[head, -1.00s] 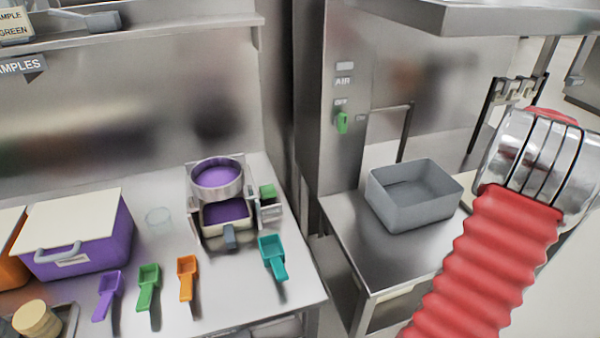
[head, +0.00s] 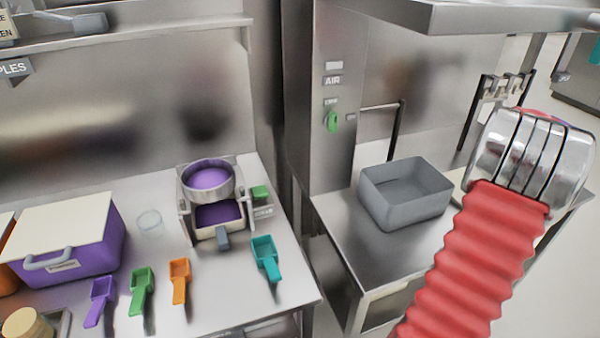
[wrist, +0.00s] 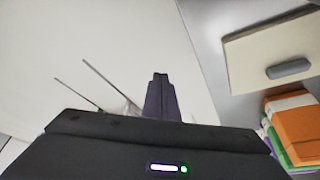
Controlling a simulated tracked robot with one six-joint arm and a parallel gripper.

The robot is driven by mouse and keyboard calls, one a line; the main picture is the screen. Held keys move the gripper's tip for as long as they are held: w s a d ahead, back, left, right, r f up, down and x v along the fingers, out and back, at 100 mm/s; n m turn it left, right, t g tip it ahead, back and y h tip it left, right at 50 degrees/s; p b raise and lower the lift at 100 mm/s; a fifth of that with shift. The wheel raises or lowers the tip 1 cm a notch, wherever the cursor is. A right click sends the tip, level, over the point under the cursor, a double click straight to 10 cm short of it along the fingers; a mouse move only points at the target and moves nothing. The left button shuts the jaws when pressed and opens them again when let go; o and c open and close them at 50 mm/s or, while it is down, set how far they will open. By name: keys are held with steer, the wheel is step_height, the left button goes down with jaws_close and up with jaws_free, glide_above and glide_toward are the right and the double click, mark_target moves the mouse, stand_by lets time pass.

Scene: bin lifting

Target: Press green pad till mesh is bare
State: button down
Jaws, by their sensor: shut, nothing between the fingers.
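The green pad (head: 260,192) sits on the right side of the sieve machine, above a small label. The round sieve (head: 207,178) at the top of the machine holds purple powder, and this powder covers its mesh. A drawer or tray (head: 218,216) below it also shows purple powder. My gripper (wrist: 160,78) shows in the wrist view with its dark fingers together and nothing between them. It is not in the head view and is apart from the pad.
Purple, green, orange and teal scoops (head: 266,258) lie in front of the machine. A purple lidded bin (head: 95,255) and a clear cup (head: 150,223) stand to its left. A grey open bin (head: 405,208) sits on the right bench. A red ribbed hose (head: 465,265) fills the right foreground.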

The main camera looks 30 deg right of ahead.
steer(key=shift+f, duration=2.2)
steer(key=shift+r, duration=0.1)
step_height(320, 180, up, 6)
steer(key=shift+f, duration=0.1)
steer(key=shift+f, duration=0.2)
stand_by(0.7)
steer(key=shift+f, duration=2.8)
